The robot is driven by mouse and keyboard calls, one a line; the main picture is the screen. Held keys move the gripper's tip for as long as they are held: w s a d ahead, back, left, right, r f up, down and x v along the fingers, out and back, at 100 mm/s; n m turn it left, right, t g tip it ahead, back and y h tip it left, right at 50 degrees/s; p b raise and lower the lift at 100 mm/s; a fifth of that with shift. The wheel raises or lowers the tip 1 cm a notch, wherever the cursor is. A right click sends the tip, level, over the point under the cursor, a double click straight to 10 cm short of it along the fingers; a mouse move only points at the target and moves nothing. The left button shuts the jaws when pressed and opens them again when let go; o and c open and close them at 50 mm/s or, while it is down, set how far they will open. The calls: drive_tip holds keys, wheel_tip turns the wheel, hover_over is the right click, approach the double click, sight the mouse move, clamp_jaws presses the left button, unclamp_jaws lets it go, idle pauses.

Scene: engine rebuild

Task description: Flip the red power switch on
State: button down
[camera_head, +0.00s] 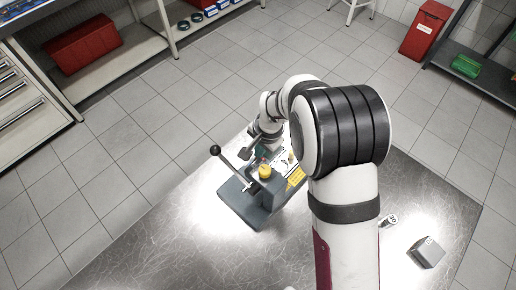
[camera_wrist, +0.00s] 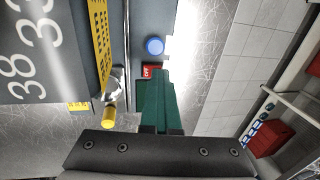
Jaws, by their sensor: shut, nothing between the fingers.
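The red power switch (camera_wrist: 150,71) shows in the wrist view on the grey machine, with a white OFF marking facing the camera. My gripper (camera_wrist: 154,84) is shut, with its green fingers together and empty. In the picture their tips lie right at the switch's lower edge; I cannot tell whether they touch it. In the head view the grey machine (camera_head: 240,206) stands on the metal table, and my gripper (camera_head: 260,152) is at its far side. The switch cannot be made out there.
A blue button (camera_wrist: 155,46) sits just beyond the switch. A metal lever with a yellow tip (camera_wrist: 108,116) is left of my fingers. A black-ball lever (camera_head: 215,150) and a yellow knob (camera_head: 265,170) rise from the machine. A grey block (camera_head: 427,252) lies at the table's right.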

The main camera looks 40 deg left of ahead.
drive_tip(key=shift+d+f, duration=0.55)
drive_tip(key=shift+d, duration=0.05)
wheel_tip(320, 180, up, 15)
drive_tip(key=shift+d, duration=0.4)
drive_tip(key=f, duration=0.4)
drive_tip(key=a+f, duration=0.1)
drive_tip(key=f, duration=0.4)
drive_tip(key=a+f, duration=0.1)
drive_tip(key=f, duration=0.3)
drive_tip(key=shift+f, duration=0.3)
drive_tip(key=shift+f, duration=0.1)
